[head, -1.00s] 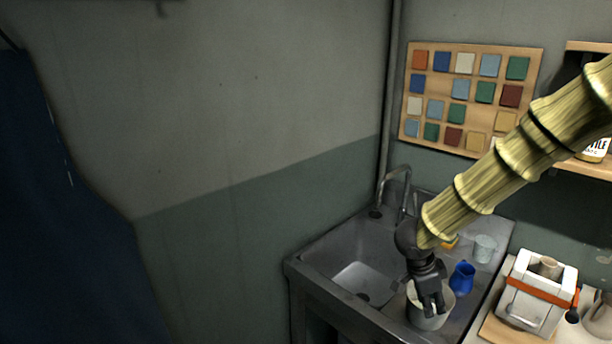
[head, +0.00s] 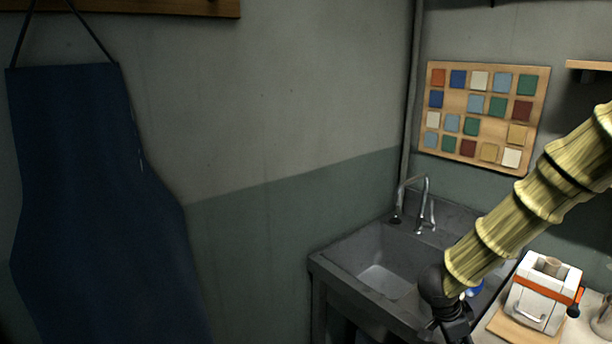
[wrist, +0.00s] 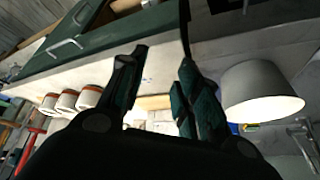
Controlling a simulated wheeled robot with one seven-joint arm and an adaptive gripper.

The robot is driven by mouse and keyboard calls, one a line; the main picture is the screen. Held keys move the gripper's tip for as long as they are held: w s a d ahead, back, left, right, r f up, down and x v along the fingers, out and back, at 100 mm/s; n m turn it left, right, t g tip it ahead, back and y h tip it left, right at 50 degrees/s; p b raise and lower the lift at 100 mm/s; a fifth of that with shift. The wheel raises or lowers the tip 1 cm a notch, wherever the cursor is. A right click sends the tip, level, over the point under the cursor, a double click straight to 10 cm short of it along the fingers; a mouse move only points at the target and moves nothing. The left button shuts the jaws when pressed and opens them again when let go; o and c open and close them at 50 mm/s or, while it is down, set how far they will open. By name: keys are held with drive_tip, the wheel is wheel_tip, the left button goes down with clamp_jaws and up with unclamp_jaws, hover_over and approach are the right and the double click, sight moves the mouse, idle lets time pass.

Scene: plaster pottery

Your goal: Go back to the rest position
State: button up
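My gripper (head: 456,326) is at the bottom edge of the head view, in front of the sink's right side, with its tips cut off. In the wrist view my gripper (wrist: 163,58) has its two dark fingers apart, with nothing seen between them. My ribbed, yellowish arm comes in from the right and hides part of the counter.
The grey sink (head: 385,262) with its tap (head: 424,200) stands in the corner. A blue jug (head: 475,289) shows partly behind my arm. A white kiln-like box (head: 541,292) stands right. A blue apron (head: 85,200) hangs left. The wrist view shows a pale lampshade-like object (wrist: 258,85) and jars (wrist: 68,102).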

drive_tip(key=s+a+f+n+t+b, duration=0.1)
drive_tip(key=s+f+n, duration=0.5)
drive_tip(key=f, duration=0.6)
drive_tip(key=s+a+f+n+y, duration=0.1)
drive_tip(key=s+a+f+n, duration=0.2)
drive_tip(key=s+f, duration=0.3)
drive_tip(key=s+a+f+n+g+y+b, duration=0.1)
drive_tip(key=s+a+f+n, duration=0.3)
drive_tip(key=s, duration=0.8)
drive_tip(key=s+a+f+n+y, duration=0.3)
drive_tip(key=s+a+f, duration=0.2)
drive_tip(key=s+f, duration=0.3)
drive_tip(key=shift+s+a+f+n+g+b, duration=0.25)
drive_tip(key=shift+s+n+g+b, duration=0.05)
drive_tip(key=shift+s+g+b, duration=0.1)
